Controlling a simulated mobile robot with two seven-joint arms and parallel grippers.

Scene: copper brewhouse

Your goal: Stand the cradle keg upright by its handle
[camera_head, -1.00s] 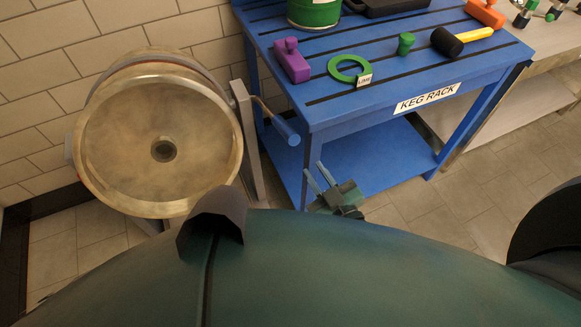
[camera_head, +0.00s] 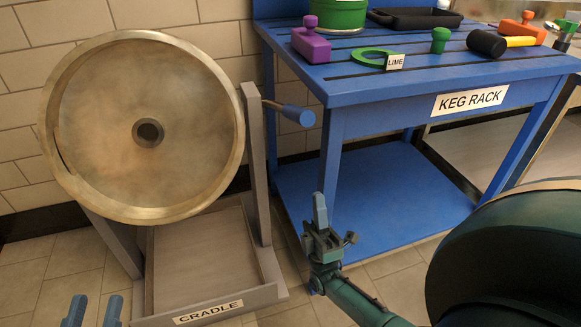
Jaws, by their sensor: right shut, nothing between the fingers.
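The cradle keg (camera_head: 185,90) lies on its side in a grey cradle (camera_head: 258,165), its round tan end with a dark central hole facing me. A bent metal rod at the cradle's right post carries the blue handle (camera_head: 299,115). My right gripper (camera_head: 320,205) is shut and empty, below the handle and apart from it, right of the cradle. Two blue fingers of my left gripper (camera_head: 93,312) show at the bottom left edge, spaced apart and empty, below the keg; the rest of that gripper is out of frame.
The blue keg rack (camera_head: 400,90) stands close right of the cradle, its lower shelf (camera_head: 395,205) near my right gripper. On top are a purple block (camera_head: 311,46), green ring (camera_head: 372,57), mallet (camera_head: 487,43) and green can (camera_head: 337,14). A tiled wall is behind the keg.

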